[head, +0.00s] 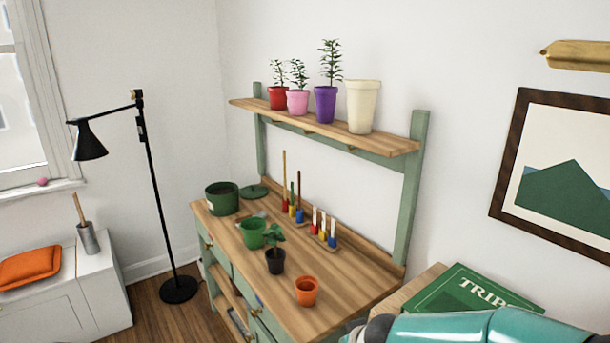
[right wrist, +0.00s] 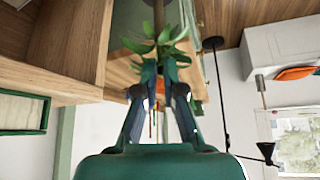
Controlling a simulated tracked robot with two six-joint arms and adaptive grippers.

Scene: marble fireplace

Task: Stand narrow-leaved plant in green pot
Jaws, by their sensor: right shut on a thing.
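My right gripper (right wrist: 164,92) is shut on the narrow-leaved plant (right wrist: 158,48), whose pointed green leaves spread just beyond the fingertips in the right wrist view. The fingers hide most of its lower part. In the head view only my teal right arm shows at the bottom right; its gripper and the plant are out of frame. A mid-green pot (head: 252,234) stands on the wooden bench (head: 340,292), left of a black pot (head: 275,262) with a broader-leaved plant. A larger dark green pot (head: 222,201) with dark contents stands at the bench's far left. My left gripper is not in view.
An orange pot (head: 306,291) stands near the bench front. Small tools stand in racks (head: 323,237) at the back. The shelf (head: 320,129) above holds several pots. A black lamp (head: 152,190) stands left, and a green box (head: 470,289) lies at right.

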